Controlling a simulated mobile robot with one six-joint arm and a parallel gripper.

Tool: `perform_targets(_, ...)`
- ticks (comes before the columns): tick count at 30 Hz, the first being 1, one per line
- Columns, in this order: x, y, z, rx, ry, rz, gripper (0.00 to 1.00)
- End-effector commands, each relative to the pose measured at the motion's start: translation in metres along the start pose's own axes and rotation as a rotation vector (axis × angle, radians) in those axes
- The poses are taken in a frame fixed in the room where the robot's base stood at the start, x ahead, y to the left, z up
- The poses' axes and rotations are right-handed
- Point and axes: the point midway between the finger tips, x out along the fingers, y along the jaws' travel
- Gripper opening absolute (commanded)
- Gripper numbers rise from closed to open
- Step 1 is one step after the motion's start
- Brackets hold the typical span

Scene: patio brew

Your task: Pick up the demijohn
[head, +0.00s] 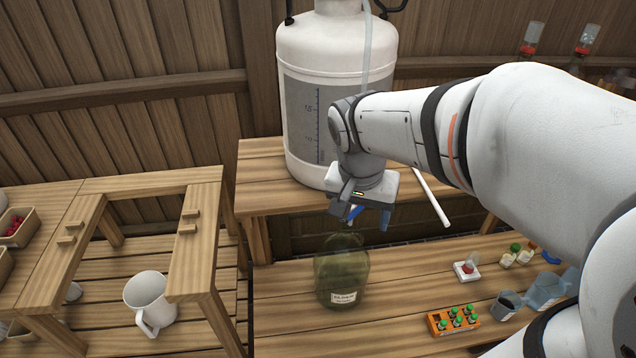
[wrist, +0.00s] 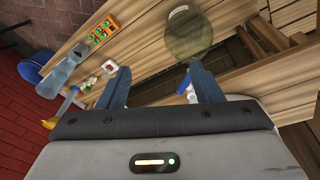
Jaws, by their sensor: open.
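The demijohn (head: 341,272) is a greenish see-through glass jug with a white label, upright on the lower wooden bench. In the wrist view the demijohn (wrist: 188,36) shows beyond the fingers, near the top of the picture. My gripper (head: 368,217) is in front of the white tank, above the demijohn and a little to its right in the head view. My gripper (wrist: 158,80) is open and empty in the wrist view, with its two blue-grey fingers apart. The fingers do not touch the demijohn.
A large white tank (head: 335,60) stands on the upper bench behind. A white mug (head: 150,303) stands at left. An orange rack (head: 453,320) of green-capped vials, a blue-grey jug (head: 545,290) and small bottles (head: 515,254) are right of the demijohn. A white tube (head: 432,198) hangs nearby.

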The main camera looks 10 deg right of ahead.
Motion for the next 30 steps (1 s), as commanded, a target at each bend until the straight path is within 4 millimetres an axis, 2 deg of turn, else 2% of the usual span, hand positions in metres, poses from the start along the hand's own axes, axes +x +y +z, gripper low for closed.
perform_targets(1,0.021,-0.010,-0.007,0.066,-0.003,0.031,0.59)
perform_targets(8,0.069,-0.048,-0.040,0.426,0.048,0.162,0.59)
perform_targets(15,0.119,-0.091,-0.068,0.777,0.173,0.257,0.59)
perform_targets(22,0.145,-0.116,-0.082,0.978,0.272,0.282,0.59)
perform_targets(30,0.165,-0.114,-0.087,1.024,0.295,0.285,0.59)
